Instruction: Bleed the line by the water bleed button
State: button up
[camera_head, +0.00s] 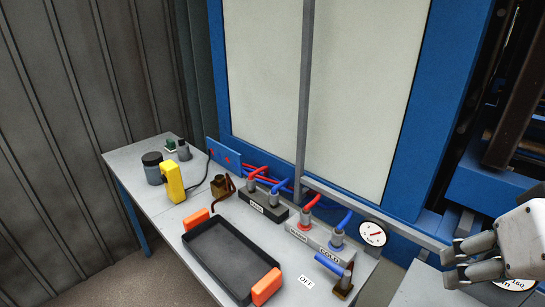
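No part in view is clearly readable as the water bleed button. A black fitting block (264,207) and a grey fitting block (313,238), the latter labelled COLD at its right end, stand along the back of the bench. Each carries a red and a blue hose on grey couplings. A blue-handled fitting (330,264) on a brown base stands at the bench's front right, by a label reading OFF (306,281). My gripper (449,267) is at the right edge, apart from the bench fittings; its fingers look parted and empty.
A black tray (232,259) with orange handles lies on the bench (155,205). A yellow device (173,183), a dark-lidded jar (153,168) and small bottles stand at the left. A round gauge (372,234) is near the grey block. A blue-framed panel rises behind.

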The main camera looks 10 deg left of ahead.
aim_at(219, 178)
jog(key=k+j, duration=0.1)
jog(key=j, duration=0.2)
jog(key=k+j, duration=0.1)
jog(key=j, duration=0.2)
jog(key=i+j, duration=0.1)
jog(key=j, duration=0.6)
jog(key=i+j, duration=0.1)
jog(key=j, duration=0.65)
jog(key=i+j+u, duration=0.1)
jog(key=i+j, duration=0.4)
jog(key=i, duration=0.4)
